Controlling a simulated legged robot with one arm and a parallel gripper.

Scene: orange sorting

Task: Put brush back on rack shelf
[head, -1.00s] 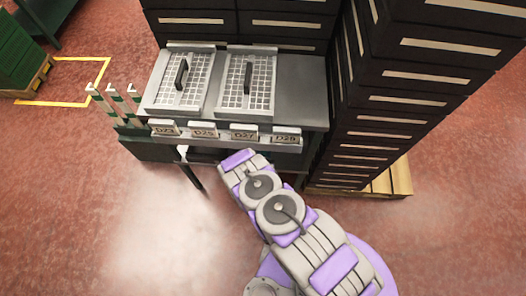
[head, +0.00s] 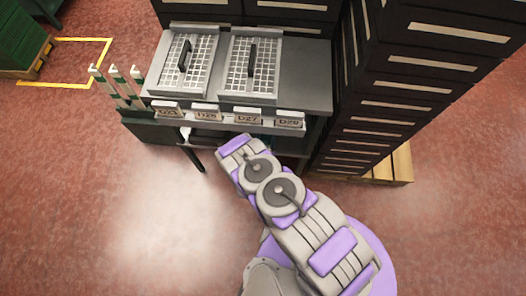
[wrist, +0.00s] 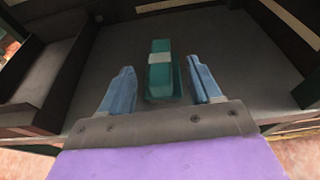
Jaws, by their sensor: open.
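The rack (head: 316,78) stands ahead, with a top deck and a lower shelf behind a strip of labels. In the wrist view, a teal brush-like block with a pale band (wrist: 160,78) lies on the dark shelf surface (wrist: 240,50). My gripper (wrist: 160,66) is open, with one blue finger on each side of the block. The block is apart from both fingers, and I see no grip on it. In the head view, my arm reaches under the rack's front edge, and the brush is hidden there.
Two wire-mesh trays with black handles (head: 188,62) (head: 252,62) lie on the top deck. Labels (head: 248,118) line its front. Striped posts (head: 117,88) stand at left. Stacked black drawers (head: 430,65) rise at right above a wooden pallet (head: 400,165). Open floor lies in front.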

